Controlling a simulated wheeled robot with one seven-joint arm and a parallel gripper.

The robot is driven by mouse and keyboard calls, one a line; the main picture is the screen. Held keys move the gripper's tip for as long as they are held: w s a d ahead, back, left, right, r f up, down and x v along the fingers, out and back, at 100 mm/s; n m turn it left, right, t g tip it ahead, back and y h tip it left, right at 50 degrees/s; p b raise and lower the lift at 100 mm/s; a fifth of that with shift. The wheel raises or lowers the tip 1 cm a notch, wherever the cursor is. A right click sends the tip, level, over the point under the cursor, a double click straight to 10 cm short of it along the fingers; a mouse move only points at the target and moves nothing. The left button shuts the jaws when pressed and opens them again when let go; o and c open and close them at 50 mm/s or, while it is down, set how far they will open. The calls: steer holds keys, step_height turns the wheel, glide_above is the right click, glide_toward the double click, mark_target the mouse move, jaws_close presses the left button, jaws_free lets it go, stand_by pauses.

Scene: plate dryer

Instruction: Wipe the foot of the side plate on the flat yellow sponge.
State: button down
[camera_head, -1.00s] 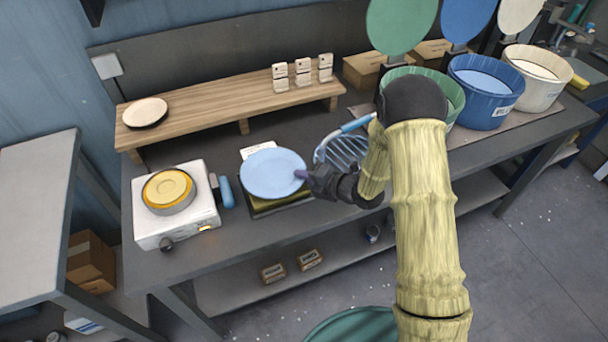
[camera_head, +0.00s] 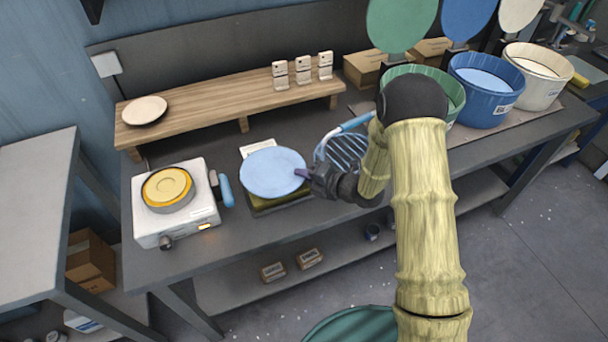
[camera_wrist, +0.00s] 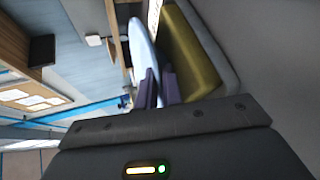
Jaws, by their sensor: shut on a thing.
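The side plate (camera_head: 271,173) is light blue and round, and it shows edge-on in the wrist view (camera_wrist: 143,52). My gripper (camera_head: 303,175) is shut on its right edge; in the wrist view the purple fingertips (camera_wrist: 158,88) close on the rim. The flat yellow sponge (camera_head: 284,200) lies in a dark tray under the plate, and most of it is hidden in the head view. In the wrist view the sponge (camera_wrist: 192,55) is beside the plate's underside, with a narrow gap near the fingers. Whether the foot touches the sponge I cannot tell.
A white device (camera_head: 178,225) with a yellow round top stands left of the plate. A blue-handled wire rack (camera_head: 345,150) is close behind my gripper. A wooden shelf (camera_head: 215,108) with a small plate (camera_head: 145,110) runs along the back. Coloured buckets (camera_head: 484,95) stand at the right.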

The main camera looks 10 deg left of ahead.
mark_target(292, 180)
steer(key=shift+s+d+f+b, duration=0.1)
steer(key=shift+s+f+b, duration=0.05)
steer(key=shift+f+b, duration=0.55)
stand_by(2.6)
steer(key=shift+d, duration=0.1)
